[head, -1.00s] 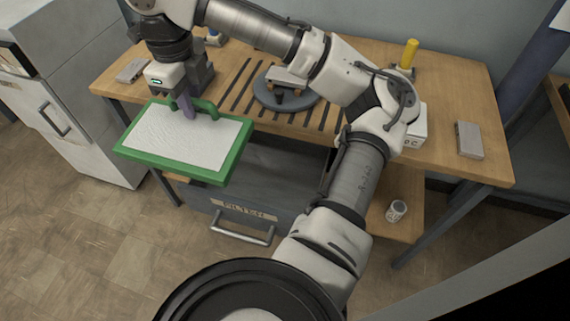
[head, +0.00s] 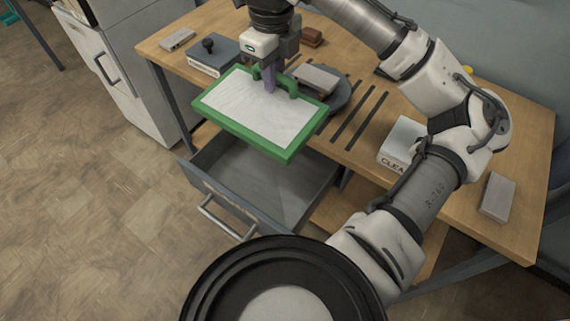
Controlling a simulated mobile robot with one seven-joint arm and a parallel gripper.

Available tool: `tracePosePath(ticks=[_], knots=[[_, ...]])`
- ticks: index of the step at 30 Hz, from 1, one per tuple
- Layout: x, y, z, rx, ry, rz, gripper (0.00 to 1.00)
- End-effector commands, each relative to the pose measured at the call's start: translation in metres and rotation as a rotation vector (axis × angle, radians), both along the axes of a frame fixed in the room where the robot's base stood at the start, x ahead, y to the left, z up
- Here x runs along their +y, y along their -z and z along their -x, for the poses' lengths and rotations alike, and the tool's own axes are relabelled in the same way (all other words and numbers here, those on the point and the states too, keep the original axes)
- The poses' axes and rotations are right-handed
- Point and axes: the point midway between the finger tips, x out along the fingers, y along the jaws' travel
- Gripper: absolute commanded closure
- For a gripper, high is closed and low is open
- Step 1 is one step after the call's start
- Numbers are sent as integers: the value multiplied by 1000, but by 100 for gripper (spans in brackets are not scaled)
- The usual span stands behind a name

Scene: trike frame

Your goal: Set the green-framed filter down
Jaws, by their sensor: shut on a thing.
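The green-framed filter (head: 262,110) has a white panel and a green handle on its far edge. My gripper (head: 270,80) is shut on that handle and holds the filter nearly level in the air. In the picture the filter overlaps the front of the workbench and the back of an open grey drawer (head: 225,200). The filter hides part of the drawer, and the visible inside of the drawer looks empty.
The wooden bench (head: 430,195) has dark slots and a round dark plate (head: 338,95) bearing a grey block. A white box (head: 402,143), a grey block (head: 497,196) and a dark box with a knob (head: 213,55) also stand on it. A grey cabinet (head: 125,75) is at left.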

Motion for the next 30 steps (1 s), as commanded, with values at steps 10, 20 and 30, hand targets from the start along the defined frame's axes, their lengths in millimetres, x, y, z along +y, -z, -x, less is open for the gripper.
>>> tracePosePath(ticks=[10, 20, 30], knots=[[-1, 71, 1, 3, 1, 0, 100], [0, 148, 1, 1, 1, 0, 100], [0, 179, 1, 3, 1, 0, 100]])
